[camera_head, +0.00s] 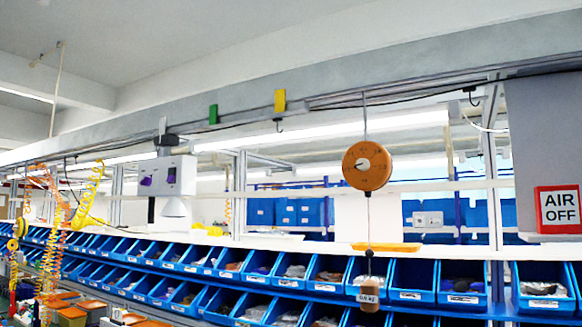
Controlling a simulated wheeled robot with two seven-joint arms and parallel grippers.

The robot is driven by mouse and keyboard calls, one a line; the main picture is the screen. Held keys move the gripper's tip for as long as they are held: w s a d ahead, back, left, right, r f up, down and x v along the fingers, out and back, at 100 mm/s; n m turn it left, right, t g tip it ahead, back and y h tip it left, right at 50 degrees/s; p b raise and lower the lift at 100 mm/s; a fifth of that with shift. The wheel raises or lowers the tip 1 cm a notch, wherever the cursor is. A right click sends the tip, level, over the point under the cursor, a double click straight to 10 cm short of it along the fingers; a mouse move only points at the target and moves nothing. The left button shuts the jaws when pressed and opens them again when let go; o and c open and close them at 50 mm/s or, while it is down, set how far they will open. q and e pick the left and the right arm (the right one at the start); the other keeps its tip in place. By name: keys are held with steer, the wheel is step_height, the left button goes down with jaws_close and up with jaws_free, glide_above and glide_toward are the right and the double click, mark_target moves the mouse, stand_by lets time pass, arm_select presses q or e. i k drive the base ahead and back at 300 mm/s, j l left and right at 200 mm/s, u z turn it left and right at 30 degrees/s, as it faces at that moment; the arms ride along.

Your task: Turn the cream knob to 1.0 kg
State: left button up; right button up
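A round orange-brown housing (381,178) hangs by a thin rod from the overhead rail. Its face carries small dark marks and a pale, cream-looking centre (364,164) with a dark mark; too small to read its setting. A line runs down from the housing to a brown hanging piece (368,291) bearing a small label in kg, its digits hard to read. Neither of my grippers is in view, and nothing touches the housing.
Rows of blue bins (412,281) run along the rack below. An orange flat piece (386,247) lies behind the line. A red-framed AIR OFF sign (558,209) is at the right. Coiled hoses (88,195) hang at the left. The space around the housing looks clear.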

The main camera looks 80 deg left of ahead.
mark_target(363, 165)
steer(key=u, duration=2.55)
